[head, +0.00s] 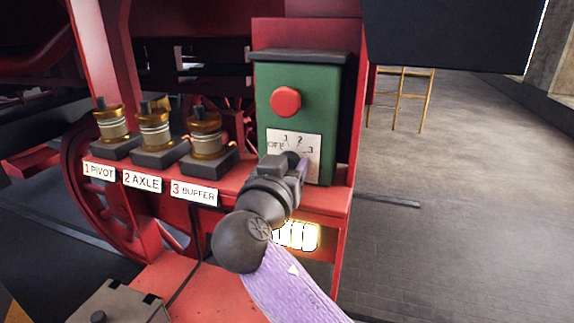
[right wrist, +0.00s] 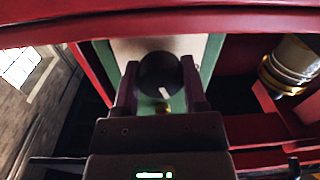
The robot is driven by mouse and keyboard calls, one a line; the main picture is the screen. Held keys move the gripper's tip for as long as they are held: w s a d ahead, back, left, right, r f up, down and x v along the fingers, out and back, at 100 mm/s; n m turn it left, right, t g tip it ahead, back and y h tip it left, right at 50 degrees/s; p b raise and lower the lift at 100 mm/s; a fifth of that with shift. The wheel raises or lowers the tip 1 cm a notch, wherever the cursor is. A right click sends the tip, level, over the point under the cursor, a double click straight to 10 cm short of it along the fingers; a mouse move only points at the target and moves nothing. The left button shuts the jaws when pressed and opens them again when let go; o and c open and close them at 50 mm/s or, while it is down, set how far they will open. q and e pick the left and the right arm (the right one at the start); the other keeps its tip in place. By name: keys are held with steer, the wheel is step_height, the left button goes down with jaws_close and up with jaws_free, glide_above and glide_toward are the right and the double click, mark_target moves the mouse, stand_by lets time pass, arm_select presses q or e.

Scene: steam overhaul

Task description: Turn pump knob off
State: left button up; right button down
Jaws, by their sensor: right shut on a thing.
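The green pump box (head: 335,85) has a red button (head: 286,101) and a white dial plate (head: 279,139) marked OFF, 1, 2 and 3. My right gripper (head: 296,166) is at the dial and mostly hides the knob in the head view. In the right wrist view, the round black knob (right wrist: 158,72) sits between the two fingers of my right gripper (right wrist: 160,95), which is shut on it. A short white line shows on the knob; I cannot tell which mark it points at. My left gripper is not in view.
Three brass lubricators (head: 155,130) stand left of the box, above labels 1 PIVOT, 2 AXLE and 3 BUFFER. A yellow rail stand (head: 400,98) is behind on the open floor at right.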

steer(key=shift+n, duration=0.3)
steer(key=n+p, duration=0.1)
steer(key=n, duration=0.2)
steer(key=shift+r, duration=0.1)
steer(key=shift+n+p, duration=1.05)
steer(key=shift+n, duration=1.05)
steer(key=shift+c, duration=0.7)
jaws_free()
